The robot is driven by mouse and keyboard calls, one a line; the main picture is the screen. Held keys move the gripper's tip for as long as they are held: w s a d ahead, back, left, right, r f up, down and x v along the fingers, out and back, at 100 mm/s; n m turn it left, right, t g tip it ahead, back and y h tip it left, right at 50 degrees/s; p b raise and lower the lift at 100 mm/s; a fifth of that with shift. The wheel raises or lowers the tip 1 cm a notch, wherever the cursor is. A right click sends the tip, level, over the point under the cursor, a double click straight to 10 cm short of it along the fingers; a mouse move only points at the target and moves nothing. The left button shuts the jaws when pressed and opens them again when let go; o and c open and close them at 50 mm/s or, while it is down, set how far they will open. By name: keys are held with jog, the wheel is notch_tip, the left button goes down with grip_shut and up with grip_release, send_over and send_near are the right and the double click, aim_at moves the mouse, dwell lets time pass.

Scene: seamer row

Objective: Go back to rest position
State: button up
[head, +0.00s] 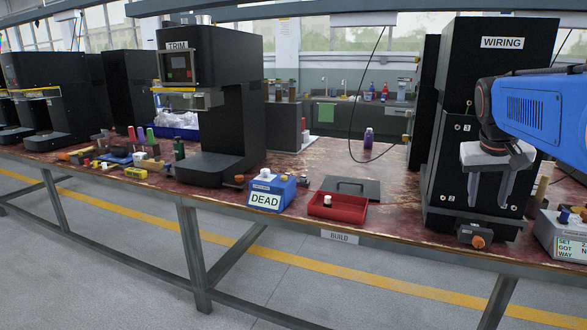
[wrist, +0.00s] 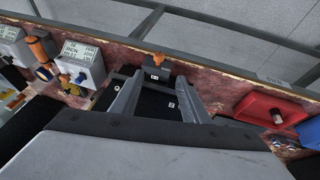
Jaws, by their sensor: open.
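My gripper (head: 490,190) hangs at the right of the head view, in front of the black machine labelled WIRING (head: 497,80). Its two grey fingers point down, are apart, and hold nothing. My blue arm reaches in from the right edge. In the wrist view my gripper (wrist: 158,95) shows its fingers spread, with the machine's dark front and a small grey block with an orange knob (wrist: 157,70) between and beyond them. I cannot tell whether the fingers touch the machine.
A red tray (head: 338,214) holds a small white-topped item. A blue box labelled DEAD (head: 272,190) stands left of it. A black machine labelled TRIM (head: 225,130) stands farther left. A grey box with a display (head: 560,238) is at the right. The floor in front is clear.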

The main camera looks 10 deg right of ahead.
jog(key=s+a+f+n+y, duration=0.1)
jog(key=s+a+f+n, duration=0.1)
jog(key=s+a+f, duration=0.2)
jog(key=s+a+f+n+t+y, duration=0.1)
jog(key=s+a+f, duration=0.3)
jog(key=a+f, duration=0.4)
jog(key=s+a+f+n+t+y, duration=0.1)
jog(key=s+a+f, duration=0.3)
jog(key=a, duration=1)
notch_tip(320, 180, down, 3)
jog(key=shift+s+a+n+y, duration=0.25)
jog(key=shift+s+n+y, duration=0.25)
jog(key=shift+n, duration=0.4)
jog(key=shift+w, duration=0.1)
dwell(0.3)
